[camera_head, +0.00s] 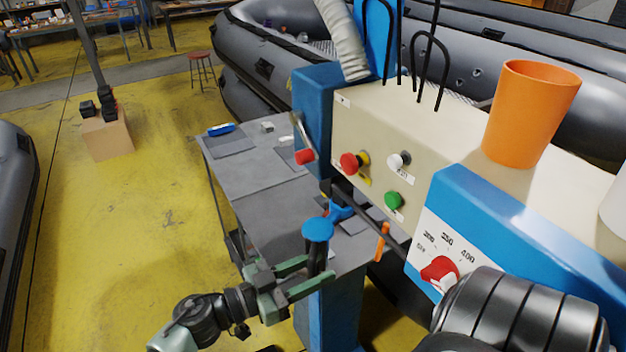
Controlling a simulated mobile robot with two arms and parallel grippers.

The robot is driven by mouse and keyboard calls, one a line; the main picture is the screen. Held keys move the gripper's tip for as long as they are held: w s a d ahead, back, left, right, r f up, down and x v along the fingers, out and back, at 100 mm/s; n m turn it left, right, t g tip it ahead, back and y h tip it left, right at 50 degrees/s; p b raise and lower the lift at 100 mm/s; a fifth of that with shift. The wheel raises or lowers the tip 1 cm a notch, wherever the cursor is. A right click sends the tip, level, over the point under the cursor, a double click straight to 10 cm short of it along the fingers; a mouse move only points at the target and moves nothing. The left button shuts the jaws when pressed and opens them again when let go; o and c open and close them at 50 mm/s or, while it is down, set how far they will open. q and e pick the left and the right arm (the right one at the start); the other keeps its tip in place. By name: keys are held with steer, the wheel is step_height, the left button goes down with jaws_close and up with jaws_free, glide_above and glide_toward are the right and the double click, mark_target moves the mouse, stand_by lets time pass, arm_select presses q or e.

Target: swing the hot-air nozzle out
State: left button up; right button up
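The beige and blue welding machine (420,135) fills the right half. A thin dark bar (368,220) slants down across its front, with a blue fitting (341,207) near its upper end; I cannot tell if this is the hot-air nozzle. A blue round knob (318,229) on a short black stem stands in front of the fitting. My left gripper (318,269) is at the stem, just below the knob, its green fingers apart. The stem appears between the fingertips; contact is unclear. My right gripper is not in view.
The panel has a red button (350,163), a green button (393,200) and a red dial (440,270). A red-tipped lever (304,156) is at the left. An orange cup (530,112) stands on top.

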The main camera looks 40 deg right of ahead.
arm_select(q)
steer(key=b+v, duration=0.2)
steer(key=v, duration=0.4)
steer(key=shift+w+a+f, duration=0.1)
steer(key=shift+a, duration=0.2)
steer(key=shift+w+a, duration=0.1)
steer(key=shift+a, duration=0.45)
stand_by(0.6)
